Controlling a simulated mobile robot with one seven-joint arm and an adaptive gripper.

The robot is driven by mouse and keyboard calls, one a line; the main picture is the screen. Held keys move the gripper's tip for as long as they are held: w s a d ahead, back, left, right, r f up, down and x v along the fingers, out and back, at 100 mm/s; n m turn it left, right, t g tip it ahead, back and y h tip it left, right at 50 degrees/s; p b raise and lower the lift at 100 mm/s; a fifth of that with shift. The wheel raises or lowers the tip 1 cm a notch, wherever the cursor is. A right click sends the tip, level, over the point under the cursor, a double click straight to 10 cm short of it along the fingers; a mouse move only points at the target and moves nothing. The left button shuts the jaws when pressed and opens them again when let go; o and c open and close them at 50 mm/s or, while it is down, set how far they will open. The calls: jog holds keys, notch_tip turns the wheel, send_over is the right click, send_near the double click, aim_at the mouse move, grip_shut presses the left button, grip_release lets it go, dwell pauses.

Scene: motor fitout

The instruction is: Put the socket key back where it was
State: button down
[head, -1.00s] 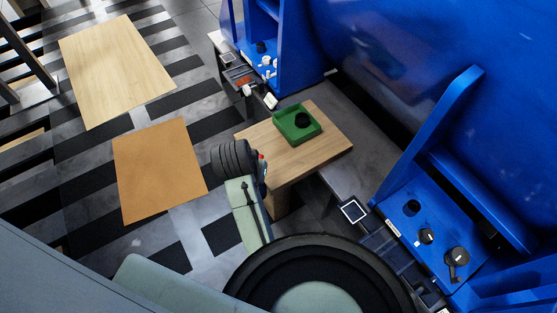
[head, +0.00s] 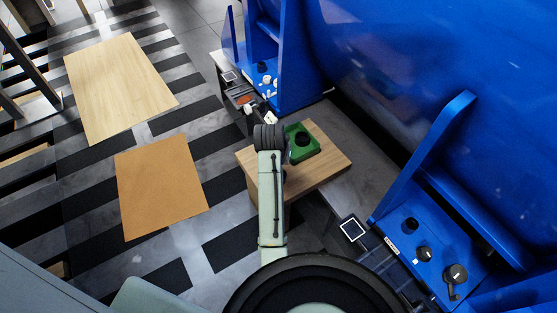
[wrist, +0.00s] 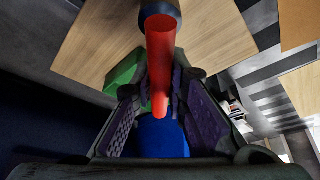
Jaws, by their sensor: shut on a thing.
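A red rod (wrist: 161,55), which I take to be the socket key, stands between my fingers in the wrist view. It has a dark round end at the top and a blue part (wrist: 162,138) at the bottom. My gripper (wrist: 162,88) is shut on it. A green holder (head: 302,150) with a dark round recess sits on the wooden table (head: 325,170). Its green side (wrist: 124,72) also shows left of the red rod in the wrist view. In the head view my arm hides the gripper and the red rod, beside the holder's left side.
A blue machine panel (head: 425,235) with black knobs stands at the right. A second blue stand (head: 290,75) with small parts is behind the table. Tan (head: 160,188) and pale wood (head: 120,85) panels lie at the left. The table's right side is clear.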

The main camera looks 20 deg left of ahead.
jog(key=shift+f, duration=0.45)
jog(key=c, duration=1.6)
grip_release()
jog(key=shift+f, duration=0.15)
jog(key=v, duration=1.2)
jog(key=shift+w, duration=0.1)
